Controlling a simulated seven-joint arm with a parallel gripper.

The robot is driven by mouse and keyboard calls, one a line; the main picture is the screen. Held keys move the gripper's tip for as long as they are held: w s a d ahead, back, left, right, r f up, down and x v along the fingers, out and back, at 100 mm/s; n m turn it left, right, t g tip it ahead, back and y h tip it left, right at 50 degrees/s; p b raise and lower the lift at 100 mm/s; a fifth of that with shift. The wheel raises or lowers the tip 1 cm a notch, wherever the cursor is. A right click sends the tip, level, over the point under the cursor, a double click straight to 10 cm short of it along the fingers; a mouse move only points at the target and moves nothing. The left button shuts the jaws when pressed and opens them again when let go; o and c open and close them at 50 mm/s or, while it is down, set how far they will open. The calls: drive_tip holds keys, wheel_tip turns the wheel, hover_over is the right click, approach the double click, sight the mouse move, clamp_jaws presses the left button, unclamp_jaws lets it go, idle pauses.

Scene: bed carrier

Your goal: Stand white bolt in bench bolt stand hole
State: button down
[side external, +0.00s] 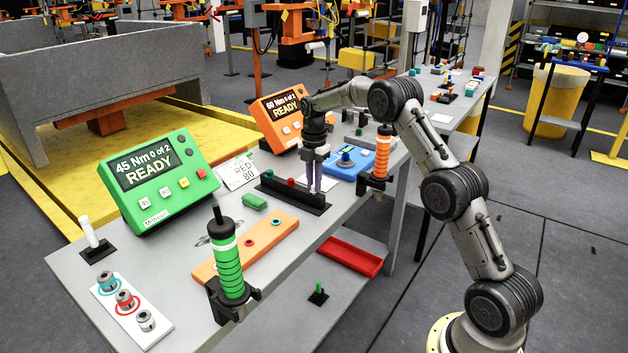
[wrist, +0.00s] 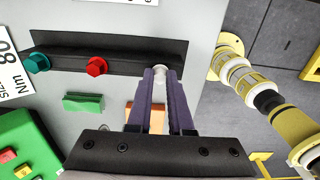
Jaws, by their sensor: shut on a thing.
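The bench bolt stand (side external: 268,190) is a long black bar on the grey bench. It also shows in the wrist view (wrist: 120,50). A teal bolt (wrist: 38,63) stands at its left end and a red bolt (wrist: 97,66) near its middle. My gripper (wrist: 158,78) points down at the right part of the stand, its purple fingers shut on the white bolt (wrist: 159,70). Only a pale rounded bit of the bolt shows between the fingertips. In the side view my gripper (side external: 315,188) is upright at the stand; the fingers hide the bolt and hole, so I cannot tell how deep it sits.
A green block (side external: 254,202) and an orange plate (side external: 240,255) lie in front of the stand. A green-banded tool (side external: 229,268) and an orange-banded tool (side external: 382,155) stand at the bench edge. A blue box (side external: 347,163) and an orange display box (side external: 272,118) are close behind my gripper.

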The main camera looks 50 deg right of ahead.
drive_tip(key=shift+f, duration=0.35)
drive_tip(key=c, duration=0.7)
unclamp_jaws()
drive_tip(key=shift+c, duration=0.2)
drive_tip(key=shift+r, duration=0.1)
wheel_tip(320, 180, up, 14)
drive_tip(key=shift+f, duration=0.2)
